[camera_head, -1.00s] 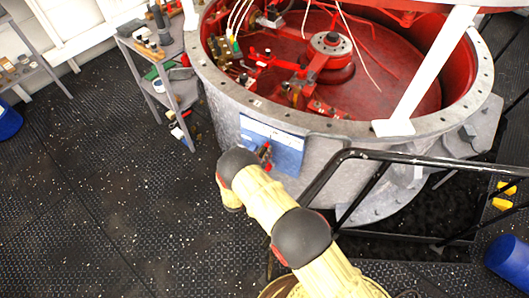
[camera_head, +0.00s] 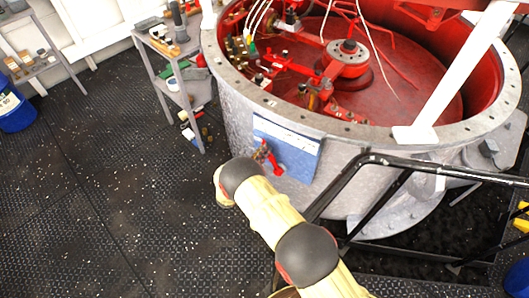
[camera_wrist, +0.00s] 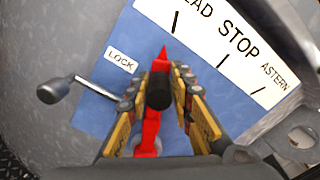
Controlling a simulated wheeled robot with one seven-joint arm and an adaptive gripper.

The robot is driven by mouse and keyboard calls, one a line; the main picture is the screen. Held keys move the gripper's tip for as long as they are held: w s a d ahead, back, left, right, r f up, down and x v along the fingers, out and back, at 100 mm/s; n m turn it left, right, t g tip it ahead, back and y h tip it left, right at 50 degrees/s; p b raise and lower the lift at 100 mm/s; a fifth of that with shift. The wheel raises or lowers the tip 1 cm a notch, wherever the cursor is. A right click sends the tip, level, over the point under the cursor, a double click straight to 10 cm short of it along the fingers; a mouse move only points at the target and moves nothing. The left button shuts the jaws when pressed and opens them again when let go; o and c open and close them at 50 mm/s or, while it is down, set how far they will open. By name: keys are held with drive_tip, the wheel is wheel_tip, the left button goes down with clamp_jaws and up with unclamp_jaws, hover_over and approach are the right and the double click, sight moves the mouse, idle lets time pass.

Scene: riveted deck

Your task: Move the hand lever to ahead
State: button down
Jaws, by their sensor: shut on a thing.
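The hand lever (camera_wrist: 149,128) is red with a black round knob (camera_wrist: 159,91), in front of a blue panel (camera_wrist: 100,112). In the wrist view my gripper (camera_wrist: 168,72) is shut on the lever, one finger on each side of the knob. The red pointer tip (camera_wrist: 163,54) points up, close to the mark under the cut-off word ending in "AD" and left of the STOP mark on the white scale (camera_wrist: 222,42). In the head view the red lever (camera_head: 277,167) shows on the blue panel (camera_head: 298,150); my gripper is mostly hidden behind my arm.
A small lever with a dark knob (camera_wrist: 50,91) sits beside the LOCK label (camera_wrist: 121,60), left of my gripper. The panel is on a grey round casing (camera_head: 236,110). A black railing (camera_head: 400,164) stands right of my arm. A grey shelf (camera_head: 170,84) stands left; open floor lies front left.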

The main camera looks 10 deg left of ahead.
drive_tip(key=shift+a, duration=0.25)
drive_tip(key=c, duration=1.6)
unclamp_jaws()
drive_tip(key=shift+a+f, duration=0.1)
drive_tip(key=shift+c, duration=0.2)
drive_tip(key=v, duration=1.2)
